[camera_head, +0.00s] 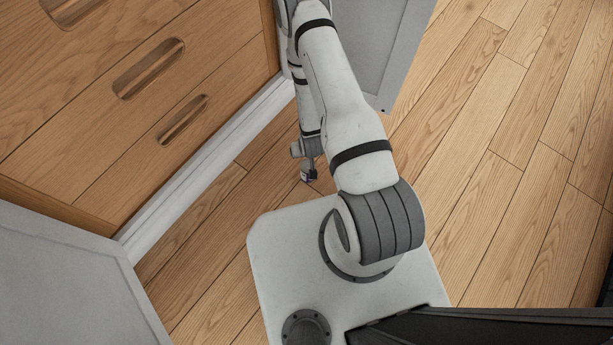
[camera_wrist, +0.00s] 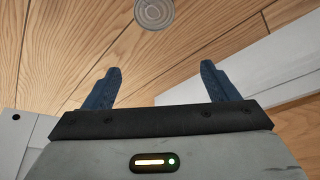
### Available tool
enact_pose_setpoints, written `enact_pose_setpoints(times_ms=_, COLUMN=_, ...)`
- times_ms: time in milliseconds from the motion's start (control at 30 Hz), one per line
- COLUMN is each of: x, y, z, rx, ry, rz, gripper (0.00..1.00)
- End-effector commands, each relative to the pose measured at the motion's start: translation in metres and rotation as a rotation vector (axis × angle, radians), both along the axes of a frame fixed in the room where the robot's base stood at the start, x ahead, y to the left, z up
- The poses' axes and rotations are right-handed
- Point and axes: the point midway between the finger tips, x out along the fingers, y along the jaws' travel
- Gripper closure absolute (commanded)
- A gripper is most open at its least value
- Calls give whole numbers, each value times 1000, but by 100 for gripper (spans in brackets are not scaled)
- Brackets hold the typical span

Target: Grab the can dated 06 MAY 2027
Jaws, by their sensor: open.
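No can with a readable date shows in either view. In the wrist view a round grey disc (camera_wrist: 154,12) with rings lies against the wood at the top edge, partly cut off. I cannot tell whether it is a can's end, and no date shows on it. My gripper (camera_wrist: 160,69) has its two blue fingers spread apart, with nothing between them. The disc is beyond the fingertips, apart from them. In the head view my gripper (camera_head: 308,175) hangs low beside the cabinet, small and partly hidden by my arm.
A wooden cabinet (camera_head: 90,110) with slotted drawer fronts stands at left, with a white base strip (camera_head: 205,160). One grey door panel (camera_head: 70,270) is at lower left, another (camera_head: 375,45) behind my arm. Wooden floor (camera_head: 500,150) at right is clear.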

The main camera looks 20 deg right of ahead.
Motion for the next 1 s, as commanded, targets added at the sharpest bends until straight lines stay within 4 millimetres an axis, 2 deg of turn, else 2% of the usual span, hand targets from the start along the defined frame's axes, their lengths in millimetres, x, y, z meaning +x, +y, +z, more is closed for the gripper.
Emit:
enact_pose_setpoints(times_ms=33, x=-12, y=-1, z=-27, rx=-1, ry=3, rz=-2, gripper=20)
enact_pose_setpoints(times_ms=100, x=-21, y=-1, z=-45, rx=-4, ry=-4, rz=-2, gripper=20)
enact_pose_setpoints(times_ms=200, x=-30, y=-2, z=-59, rx=-6, ry=-11, rz=-4, gripper=20)
enact_pose_setpoints(times_ms=633, x=-19, y=-3, z=-100, rx=-6, ry=-15, rz=-4, gripper=20)
enact_pose_setpoints(times_ms=867, x=-6, y=-4, z=-132, rx=-6, ry=-14, rz=-5, gripper=20)
enact_pose_setpoints(times_ms=1000, x=-3, y=-4, z=-136, rx=-6, ry=-14, rz=-5, gripper=20)
